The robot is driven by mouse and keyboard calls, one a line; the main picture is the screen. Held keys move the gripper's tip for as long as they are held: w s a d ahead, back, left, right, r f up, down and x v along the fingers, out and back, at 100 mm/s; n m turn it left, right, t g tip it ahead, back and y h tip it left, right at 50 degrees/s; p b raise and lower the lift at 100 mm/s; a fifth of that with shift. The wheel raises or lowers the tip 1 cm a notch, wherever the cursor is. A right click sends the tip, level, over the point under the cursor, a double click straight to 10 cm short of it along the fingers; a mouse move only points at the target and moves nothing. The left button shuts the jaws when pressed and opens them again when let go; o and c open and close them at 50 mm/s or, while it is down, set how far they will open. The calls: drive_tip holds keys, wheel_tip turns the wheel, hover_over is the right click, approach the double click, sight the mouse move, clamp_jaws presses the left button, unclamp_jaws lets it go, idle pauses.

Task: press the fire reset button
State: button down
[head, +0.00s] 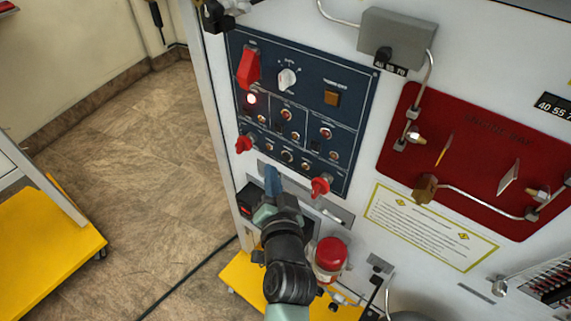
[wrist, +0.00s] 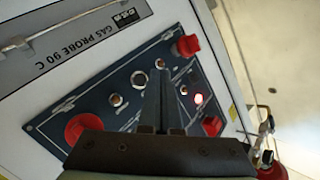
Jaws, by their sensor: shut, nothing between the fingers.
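The dark blue control panel (head: 352,122) stands upright on the white cabinet. It carries several small round buttons and lamps; its labels are too small to read, so I cannot tell which is the fire reset button. My gripper (head: 270,170) is shut and empty, at the panel's lower left edge in the head view. In the wrist view my gripper (wrist: 160,72) points at the panel among its round controls and hides part of it. I cannot tell whether it touches.
A red-capped container (head: 331,254) stands beside my arm. Open floor lies left.

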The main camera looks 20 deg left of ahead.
drive_tip(key=shift+w+d+b, duration=0.35)
drive_tip(key=shift+w+b, duration=0.05)
drive_tip(key=shift+w, duration=0.45)
idle(1.5)
drive_tip(key=shift+w+d+b, duration=0.1)
drive_tip(key=shift+w+b, duration=0.2)
drive_tip(key=shift+w, duration=0.1)
drive_tip(key=shift+w+d+b, duration=0.15)
drive_tip(key=shift+w+b, duration=0.15)
drive_tip(key=shift+w, duration=0.05)
idle(0.5)
idle(0.3)
drive_tip(key=shift+s+a+p, duration=0.3)
drive_tip(key=shift+s+p, duration=0.2)
drive_tip(key=shift+s, duration=0.25)
drive_tip(key=shift+s, duration=0.1)
